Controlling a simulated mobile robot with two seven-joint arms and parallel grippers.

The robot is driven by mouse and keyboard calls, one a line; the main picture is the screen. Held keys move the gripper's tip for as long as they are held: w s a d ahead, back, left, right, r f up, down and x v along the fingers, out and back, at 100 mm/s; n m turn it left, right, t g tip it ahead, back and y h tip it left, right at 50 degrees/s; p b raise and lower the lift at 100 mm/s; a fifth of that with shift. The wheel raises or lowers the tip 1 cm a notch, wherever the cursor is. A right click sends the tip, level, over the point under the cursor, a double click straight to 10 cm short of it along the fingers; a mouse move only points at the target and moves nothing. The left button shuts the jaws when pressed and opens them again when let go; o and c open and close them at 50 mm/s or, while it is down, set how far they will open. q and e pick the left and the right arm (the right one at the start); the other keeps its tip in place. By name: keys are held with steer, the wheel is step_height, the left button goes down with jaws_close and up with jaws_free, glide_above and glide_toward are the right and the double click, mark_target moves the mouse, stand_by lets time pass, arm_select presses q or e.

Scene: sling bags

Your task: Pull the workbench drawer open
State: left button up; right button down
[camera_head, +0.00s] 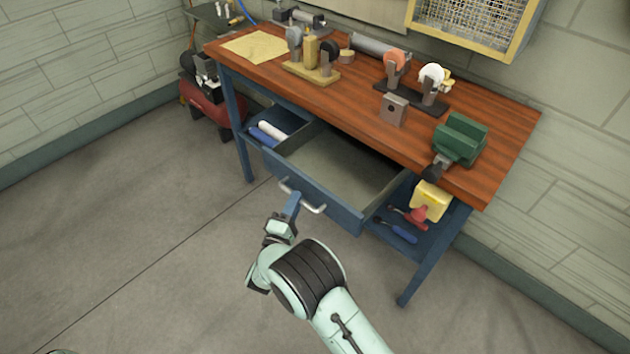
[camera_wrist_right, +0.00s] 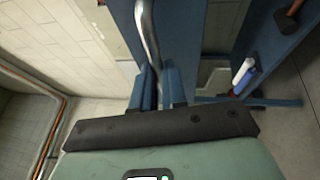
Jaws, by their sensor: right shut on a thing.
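The blue workbench drawer (camera_head: 325,183) is pulled out from under the wooden worktop (camera_head: 350,95), and its grey inside looks empty. In the right wrist view the handle (camera_wrist_right: 148,35) runs down between the two blue fingers of my right gripper (camera_wrist_right: 158,82). My left gripper is not in view.
A red air compressor (camera_head: 207,105) stands on the floor left of the bench. A green vise (camera_head: 460,139), a grey block and several tools stand on the worktop. The floor in front is clear.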

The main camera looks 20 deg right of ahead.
steer(key=shift+s+a+p, duration=0.15)
steer(key=shift+s+a, duration=0.1)
steer(key=shift+a, duration=0.4)
steer(key=shift+s+a+p, duration=0.1)
steer(key=shift+s+a, duration=0.2)
steer(key=shift+a, duration=0.35)
steer(key=shift+s+a+p, duration=0.15)
steer(key=shift+s+a, duration=0.1)
steer(key=shift+a, duration=0.4)
steer(key=c, duration=1.2)
jaws_free()
steer(key=shift+o, duration=0.2)
steer(key=shift+a, duration=0.1)
steer(key=v, duration=1.3)
steer(key=shift+s, duration=0.2)
steer(key=shift+f, duration=0.1)
